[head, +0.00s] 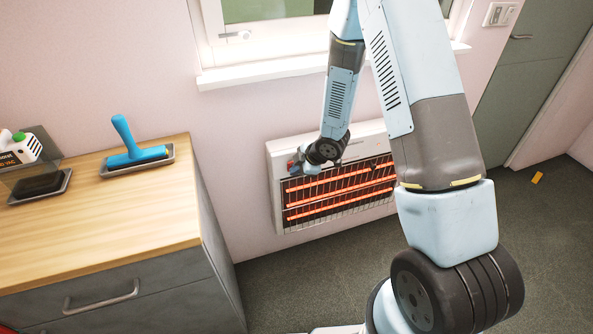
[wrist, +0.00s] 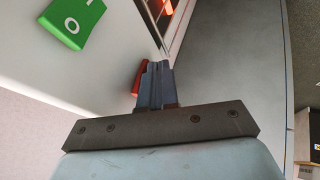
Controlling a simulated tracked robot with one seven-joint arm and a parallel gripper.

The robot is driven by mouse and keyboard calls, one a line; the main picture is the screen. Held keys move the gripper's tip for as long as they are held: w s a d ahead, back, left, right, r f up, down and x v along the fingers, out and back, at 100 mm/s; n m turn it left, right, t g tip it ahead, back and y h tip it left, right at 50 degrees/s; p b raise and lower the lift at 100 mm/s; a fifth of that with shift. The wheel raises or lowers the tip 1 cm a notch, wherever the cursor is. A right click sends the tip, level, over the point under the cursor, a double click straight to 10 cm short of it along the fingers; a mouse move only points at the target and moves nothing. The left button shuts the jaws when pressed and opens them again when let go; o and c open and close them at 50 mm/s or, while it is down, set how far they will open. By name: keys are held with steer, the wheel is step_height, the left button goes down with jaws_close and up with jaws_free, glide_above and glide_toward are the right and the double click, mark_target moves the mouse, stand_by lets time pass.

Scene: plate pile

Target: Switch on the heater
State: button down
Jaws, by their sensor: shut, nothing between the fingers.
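The heater (head: 275,195) is a white wall unit under the window. Its bars behind the wire grille glow orange, and the glow also shows at the top of the wrist view (wrist: 168,8). A green switch (wrist: 75,22) with an O mark and part of a line mark sits on the heater's white face. A red part (wrist: 138,78) lies just left of my fingers, partly hidden by them; I cannot tell whether they touch it. My gripper (wrist: 158,70) is shut and empty. In the head view my gripper (head: 296,164) is at the heater's upper left corner.
A wooden-topped cabinet (head: 90,220) stands at the left, with a blue-handled tool (head: 133,150) in a tray. The window sill (head: 265,72) is above the heater. Dark floor (head: 480,215) lies open at the right, with a small yellow piece (head: 537,178) on it.

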steer(key=shift+r, duration=0.75)
steer(key=s+d+r, duration=0.6)
steer(key=s+r, duration=0.1)
steer(key=s, duration=0.1)
steer(key=shift+r, duration=0.3)
stand_by(0.3)
steer(key=shift+w, duration=0.1)
